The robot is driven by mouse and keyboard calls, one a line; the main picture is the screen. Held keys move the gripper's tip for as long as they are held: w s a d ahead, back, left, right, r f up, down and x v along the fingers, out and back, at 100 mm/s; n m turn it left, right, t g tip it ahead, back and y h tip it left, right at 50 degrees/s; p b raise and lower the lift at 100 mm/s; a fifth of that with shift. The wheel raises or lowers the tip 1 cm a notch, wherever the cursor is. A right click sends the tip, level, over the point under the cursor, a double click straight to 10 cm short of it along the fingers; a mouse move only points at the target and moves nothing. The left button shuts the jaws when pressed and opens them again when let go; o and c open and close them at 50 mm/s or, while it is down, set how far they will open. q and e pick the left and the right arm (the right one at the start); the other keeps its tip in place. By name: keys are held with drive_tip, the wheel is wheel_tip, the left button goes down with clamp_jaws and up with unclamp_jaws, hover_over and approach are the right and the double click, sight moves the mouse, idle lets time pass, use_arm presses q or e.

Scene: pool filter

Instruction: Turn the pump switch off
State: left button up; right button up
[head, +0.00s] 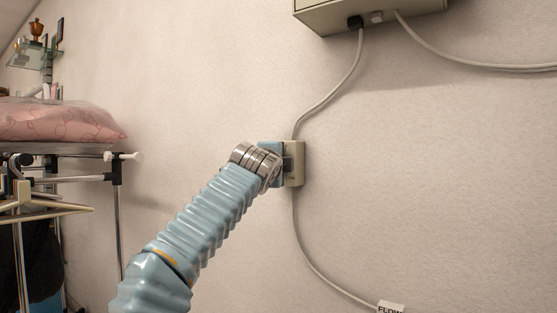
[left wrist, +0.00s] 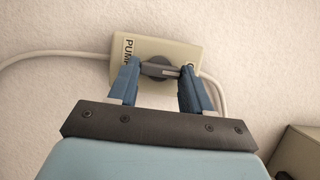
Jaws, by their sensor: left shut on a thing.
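The pump switch is a small beige box (head: 298,164) on the wall, with cables leaving its top and bottom in the head view. In the left wrist view the same box (left wrist: 188,53) carries a "PUMP" label and a dark rotary knob (left wrist: 160,70) with a raised bar. My left gripper (left wrist: 160,72) has its two blue fingers on the two ends of the knob's bar and is shut on it. In the head view my left gripper (head: 279,160) covers the knob and the left part of the box. My right gripper is in neither view.
A larger beige box (head: 370,12) hangs on the wall above, with a cable to the switch and another going right. A "FLOW" tag (head: 391,307) is on the lower cable. A rack with a pink cushion (head: 60,122) stands at left.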

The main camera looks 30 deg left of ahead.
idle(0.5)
use_arm(q)
drive_tip(key=o, duration=1.1)
drive_tip(key=shift+c, duration=0.2)
drive_tip(key=b+v, duration=0.4)
drive_tip(key=v, duration=0.9)
drive_tip(key=shift+s+b, duration=0.35)
drive_tip(key=shift+b, duration=0.05)
drive_tip(key=shift+d, duration=0.1)
